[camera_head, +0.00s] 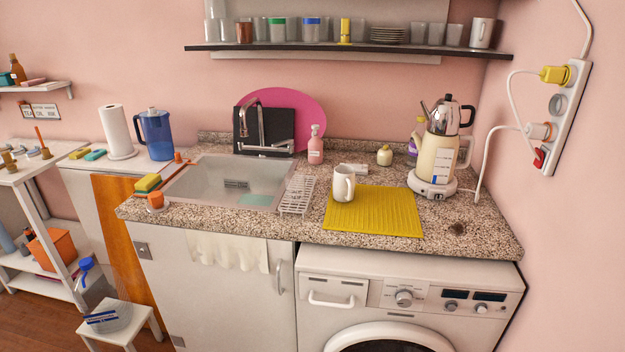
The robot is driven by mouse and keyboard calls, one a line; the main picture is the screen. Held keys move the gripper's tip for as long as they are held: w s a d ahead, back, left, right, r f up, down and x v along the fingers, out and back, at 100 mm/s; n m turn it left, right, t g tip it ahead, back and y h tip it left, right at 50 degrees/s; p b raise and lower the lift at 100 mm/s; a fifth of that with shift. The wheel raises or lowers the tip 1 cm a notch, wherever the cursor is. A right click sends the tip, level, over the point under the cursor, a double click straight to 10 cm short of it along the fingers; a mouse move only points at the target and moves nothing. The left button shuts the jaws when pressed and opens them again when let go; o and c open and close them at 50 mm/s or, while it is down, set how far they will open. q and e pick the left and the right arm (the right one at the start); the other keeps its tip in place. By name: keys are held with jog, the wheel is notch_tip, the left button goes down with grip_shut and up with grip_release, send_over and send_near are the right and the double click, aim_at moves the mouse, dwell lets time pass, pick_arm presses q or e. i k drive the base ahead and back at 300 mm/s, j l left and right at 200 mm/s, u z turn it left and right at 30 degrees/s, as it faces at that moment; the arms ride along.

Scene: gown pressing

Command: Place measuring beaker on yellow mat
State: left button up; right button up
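The yellow mat (385,215) lies flat on the speckled counter, right of the sink and above the washing machine. A white mug-like cup (343,186) with a handle stands upright at the mat's back left corner. A translucent blue jug (156,137) with a handle stands on the white surface left of the sink. I cannot tell for sure which vessel is the measuring beaker. Neither of my grippers shows in the head view.
A white rack (298,194) lies between the sink (205,178) and the mat. A kettle (437,155) stands on its base behind and right of the mat, with a cord to the wall. Cups line the shelf (350,50) above. The mat's middle and front are bare.

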aim_at(393, 217)
jog(key=i+j+z, duration=0.5)
jog(key=j, duration=0.15)
jog(key=j+z, duration=0.25)
jog(key=i+j, duration=0.05)
jog(key=j, duration=0.05)
